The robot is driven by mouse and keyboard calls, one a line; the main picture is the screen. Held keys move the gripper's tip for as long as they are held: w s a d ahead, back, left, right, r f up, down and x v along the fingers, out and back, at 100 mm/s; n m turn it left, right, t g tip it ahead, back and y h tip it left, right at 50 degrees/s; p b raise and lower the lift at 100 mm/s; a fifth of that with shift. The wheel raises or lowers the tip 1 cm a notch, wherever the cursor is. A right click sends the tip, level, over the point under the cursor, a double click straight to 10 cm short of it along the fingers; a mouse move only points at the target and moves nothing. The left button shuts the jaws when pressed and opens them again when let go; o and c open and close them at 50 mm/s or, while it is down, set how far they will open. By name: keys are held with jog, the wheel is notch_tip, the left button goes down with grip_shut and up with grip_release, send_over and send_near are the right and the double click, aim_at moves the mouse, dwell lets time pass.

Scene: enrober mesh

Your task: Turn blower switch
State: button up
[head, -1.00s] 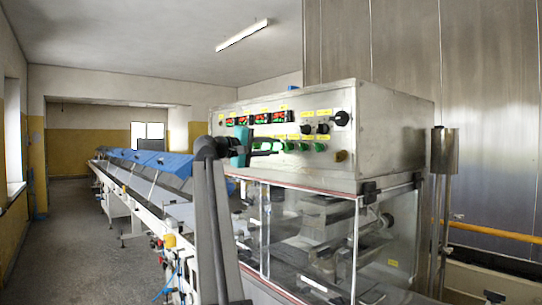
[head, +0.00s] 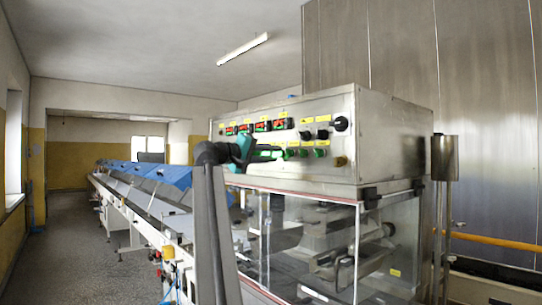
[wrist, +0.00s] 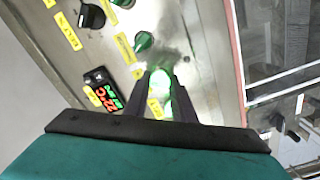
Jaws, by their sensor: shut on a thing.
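The metal control panel (head: 300,172) fills the front of the machine's upper box. It also shows in the wrist view (wrist: 205,45). It carries black and green rotary switches with yellow labels, too small to read. My gripper (head: 272,153) is at the panel's lower row in the head view. In the wrist view my gripper (wrist: 160,84) is shut on a green switch (wrist: 159,88), with one finger on each side. The fingers partly hide this switch. I cannot read which label belongs to it.
Another green switch (wrist: 144,41) sits close beyond the fingertips. A black switch (wrist: 92,17) and a red-green display (wrist: 104,90) lie to the left. Clear covers (head: 300,240) stand below the panel. A long conveyor (head: 150,200) runs back at left.

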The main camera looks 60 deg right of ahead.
jog(key=o, duration=1.1)
jog(key=shift+c, duration=0.2)
jog(key=shift+a, duration=0.1)
jog(key=b+v, duration=0.1)
jog(key=v, duration=1.2)
jog(key=shift+w+a, duration=0.2)
jog(key=shift+a, duration=0.1)
jog(key=shift+w, duration=0.1)
